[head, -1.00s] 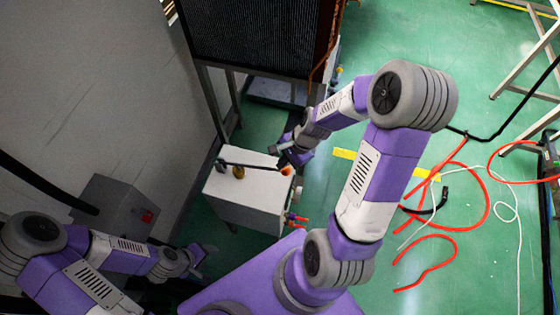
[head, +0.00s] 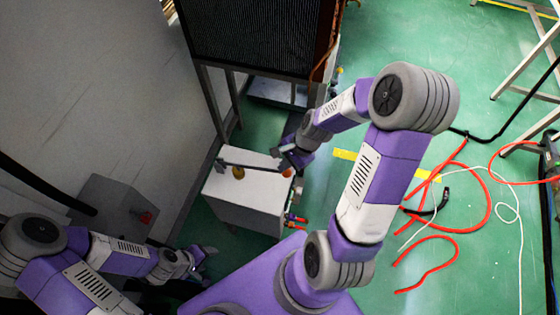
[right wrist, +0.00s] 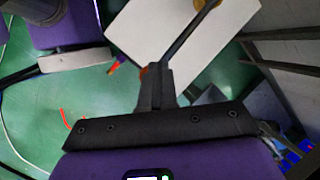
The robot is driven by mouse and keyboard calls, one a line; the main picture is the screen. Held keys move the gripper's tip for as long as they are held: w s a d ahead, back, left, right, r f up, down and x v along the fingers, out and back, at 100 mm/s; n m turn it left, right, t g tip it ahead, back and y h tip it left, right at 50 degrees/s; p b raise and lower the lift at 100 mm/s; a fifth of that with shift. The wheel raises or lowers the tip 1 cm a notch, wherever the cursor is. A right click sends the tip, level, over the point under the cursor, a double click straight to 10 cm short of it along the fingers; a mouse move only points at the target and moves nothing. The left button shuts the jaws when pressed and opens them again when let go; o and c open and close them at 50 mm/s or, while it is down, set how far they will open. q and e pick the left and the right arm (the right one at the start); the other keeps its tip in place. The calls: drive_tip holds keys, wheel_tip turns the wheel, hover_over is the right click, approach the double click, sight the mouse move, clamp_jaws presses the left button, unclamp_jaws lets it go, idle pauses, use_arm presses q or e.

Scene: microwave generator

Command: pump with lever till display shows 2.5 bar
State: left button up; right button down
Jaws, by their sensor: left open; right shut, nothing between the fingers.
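The pump is a white box (head: 243,205) on the floor left of centre in the head view. Its dark lever (head: 250,166) lies almost level across the top. A yellow-brown knob and an orange one sit on top of the box. My right gripper (head: 280,156) is shut and empty at the lever's right end. In the right wrist view, its closed fingers (right wrist: 157,85) overlap the near end of the lever (right wrist: 190,32); I cannot tell whether they touch. My left gripper (head: 203,258) is open, low and left of the box, away from the lever. No readable pressure display shows.
A dark-meshed unit on a metal frame (head: 262,40) stands behind the pump. A grey wall (head: 85,80) and a grey box with a red button (head: 147,217) are at left. Red hoses (head: 425,262) and cables lie on the green floor at right.

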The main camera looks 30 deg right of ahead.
sight(291, 173)
drive_tip(key=shift+s+d+f+b, duration=0.25)
drive_tip(key=shift+s+f+b, duration=0.05)
drive_tip(key=shift+f+b, duration=0.5)
drive_tip(key=shift+s+d+f+b, duration=0.2)
drive_tip(key=shift+s+f+b, duration=0.1)
drive_tip(key=shift+f+b, duration=0.5)
drive_tip(key=shift+s+d+f+b, duration=0.3)
drive_tip(key=shift+f+b, duration=0.4)
drive_tip(key=shift+f, duration=0.15)
idle(2.1)
idle(0.5)
drive_tip(key=w+a+r+p, duration=0.3)
drive_tip(key=r+p, duration=0.7)
drive_tip(key=p, duration=0.1)
drive_tip(key=shift+w+r, duration=0.3)
drive_tip(key=shift+w, duration=0.05)
idle(0.7)
drive_tip(key=r+p, duration=0.1)
drive_tip(key=w+a+r+p, duration=0.1)
drive_tip(key=r+p, duration=0.2)
drive_tip(key=p, duration=0.1)
drive_tip(key=shift+w+a+r, duration=0.2)
drive_tip(key=shift+w+r, duration=0.05)
